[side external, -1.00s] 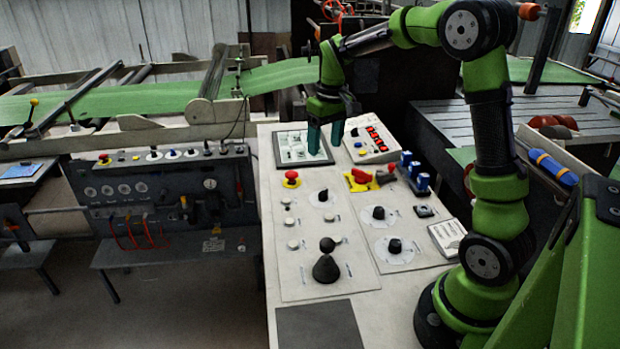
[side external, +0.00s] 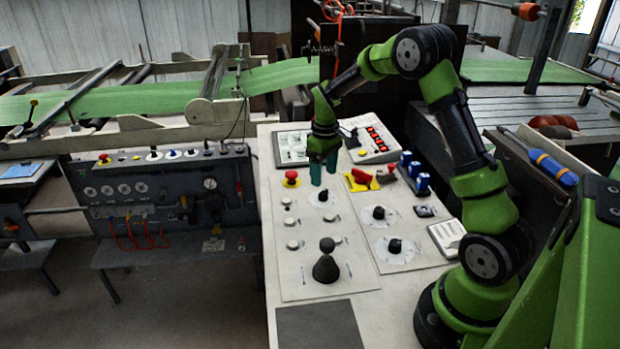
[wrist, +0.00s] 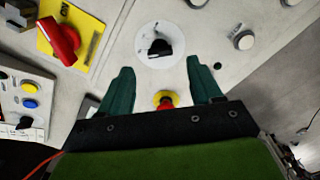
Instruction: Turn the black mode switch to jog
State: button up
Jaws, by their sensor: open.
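A black rotary switch (side external: 323,195) sits on a round white dial on the left part of the sloping console. In the wrist view, this switch (wrist: 159,47) lies just beyond and between my two fingertips, apart from them. Its dial lettering is too small to read, so I cannot tell its setting. My gripper (side external: 322,182) points down above the switch. It is open and empty, with both teal fingers (wrist: 159,68) spread. Two more black knobs on white dials, an upper one (side external: 379,212) and a lower one (side external: 394,246), are on the right panel.
A red emergency button (side external: 291,177) stands left of my gripper. A red handle on a yellow plate (side external: 361,181) and blue switches (side external: 420,182) stand to the right. A dark cone-shaped joystick (side external: 326,265) rises nearer the front. White buttons (side external: 292,245) lie left of it.

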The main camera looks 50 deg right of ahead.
aim_at(323, 191)
notch_tip(323, 191, down, 5)
jog(key=shift+f, duration=0.15)
jog(key=c, duration=1)
jog(key=shift+c, duration=0.2)
